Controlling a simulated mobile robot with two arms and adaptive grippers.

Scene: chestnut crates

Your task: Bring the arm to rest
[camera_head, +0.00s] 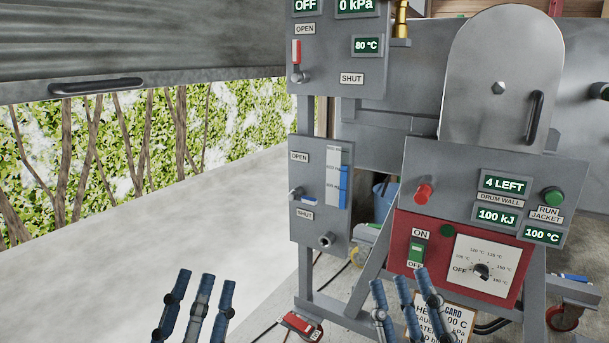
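My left gripper (206,280) shows at the bottom, left of centre. Its blue-grey fingers point up and stand apart, with nothing between them. My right gripper (401,279) shows at the bottom, right of centre, in front of the machine's lower part. Its fingers are also apart and I see nothing held in them. Both arms lie below the picture's edge, so their pose is hidden.
A grey machine has a red control box (404,262), a dial (482,271), a red button (423,194), a green button (553,196) and a lidded drum (499,60). A valve panel (313,225) stands left of it. A card (455,322) is partly behind my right gripper. Pale floor lies left.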

